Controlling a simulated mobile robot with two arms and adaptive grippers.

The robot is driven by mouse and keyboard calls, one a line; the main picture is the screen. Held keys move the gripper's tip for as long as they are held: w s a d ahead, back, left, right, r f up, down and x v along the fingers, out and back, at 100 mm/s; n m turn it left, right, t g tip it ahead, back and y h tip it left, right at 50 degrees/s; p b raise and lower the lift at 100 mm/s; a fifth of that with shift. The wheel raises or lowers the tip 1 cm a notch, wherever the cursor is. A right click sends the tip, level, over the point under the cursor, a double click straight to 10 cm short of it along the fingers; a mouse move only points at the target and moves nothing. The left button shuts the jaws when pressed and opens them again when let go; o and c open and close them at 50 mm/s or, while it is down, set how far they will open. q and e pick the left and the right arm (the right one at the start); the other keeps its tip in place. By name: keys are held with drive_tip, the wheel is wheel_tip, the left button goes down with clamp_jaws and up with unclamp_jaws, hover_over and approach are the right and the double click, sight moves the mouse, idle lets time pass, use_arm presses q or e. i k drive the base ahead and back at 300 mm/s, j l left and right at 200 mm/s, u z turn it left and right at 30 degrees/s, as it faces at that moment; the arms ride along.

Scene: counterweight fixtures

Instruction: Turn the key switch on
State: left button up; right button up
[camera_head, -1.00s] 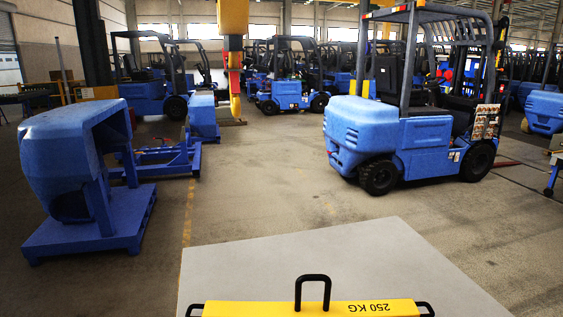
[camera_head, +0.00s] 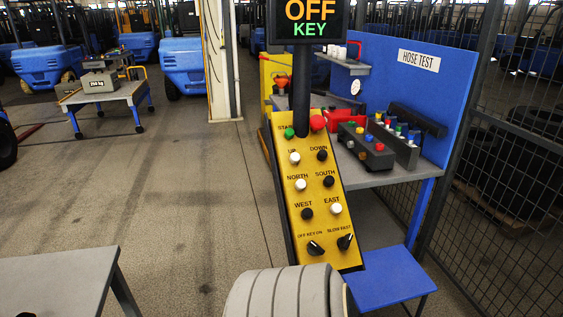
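The yellow pendant control panel (camera_head: 318,190) hangs tilted in the centre of the head view. The key switch (camera_head: 315,248) is the black knob at its lower left, under the label "OFF KEY ON". Its mark seems to point up and left, towards OFF. A similar black knob (camera_head: 346,242) marked "SLOW FAST" sits close to its right. The black display (camera_head: 307,20) above the panel reads "OFF" in orange and "KEY" in green. Neither of my grippers is in view, and nothing is seen touching the key switch.
White and black buttons, a green button (camera_head: 289,133) and a red button (camera_head: 318,123) are on the panel. Behind stands a blue hose test bench (camera_head: 455,100) beside a mesh fence (camera_head: 520,160). A grey table (camera_head: 55,285) is at lower left. Open floor lies left of the panel.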

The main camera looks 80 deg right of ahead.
sight(313, 248)
drive_tip(key=z, duration=2.8)
